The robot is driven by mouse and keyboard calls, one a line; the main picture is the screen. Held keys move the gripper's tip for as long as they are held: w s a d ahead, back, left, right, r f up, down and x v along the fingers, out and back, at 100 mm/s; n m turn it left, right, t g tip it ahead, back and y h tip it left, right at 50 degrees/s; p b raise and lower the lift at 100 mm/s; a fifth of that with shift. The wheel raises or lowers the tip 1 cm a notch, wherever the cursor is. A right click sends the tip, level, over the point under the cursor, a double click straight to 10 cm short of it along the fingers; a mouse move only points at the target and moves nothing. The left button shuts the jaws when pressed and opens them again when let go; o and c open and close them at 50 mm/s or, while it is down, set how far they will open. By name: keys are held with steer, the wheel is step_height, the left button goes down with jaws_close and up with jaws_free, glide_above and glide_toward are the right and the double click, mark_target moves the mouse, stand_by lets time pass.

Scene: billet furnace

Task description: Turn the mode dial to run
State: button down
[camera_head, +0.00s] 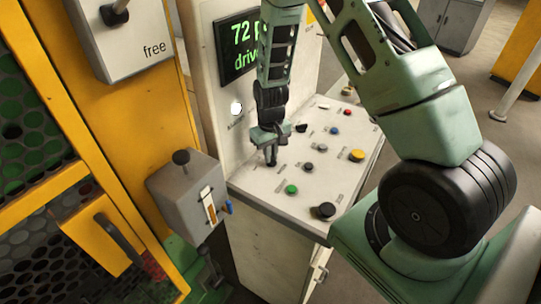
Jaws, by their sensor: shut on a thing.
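My gripper (270,156) points down at the left part of the sloped control console (257,184). Its fingers are closed around a small control on the panel, taken to be the mode dial. The fingers hide most of that control, so its pointer position cannot be seen. The labels on the panel are too small to read. A screen (238,45) behind my arm shows green text starting "72" and "driv", partly covered by the arm.
Near the gripper are a black knob (302,128), a grey button (308,167), a green button (291,189), a large black knob (326,210) and a yellow button (357,155). A grey box (183,194) with a lever stands left of the console, by a yellow frame (118,150).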

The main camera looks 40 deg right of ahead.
steer(key=shift+d+m+b, duration=0.1)
steer(key=shift+m+b, duration=0.2)
steer(key=shift+m, duration=1.8)
steer(key=c, duration=1.5)
jaws_free()
steer(key=shift+o, duration=0.2)
steer(key=shift+r, duration=0.15)
step_height(320, 180, up, 17)
steer(key=b, duration=0.3)
steer(key=shift+r, duration=0.1)
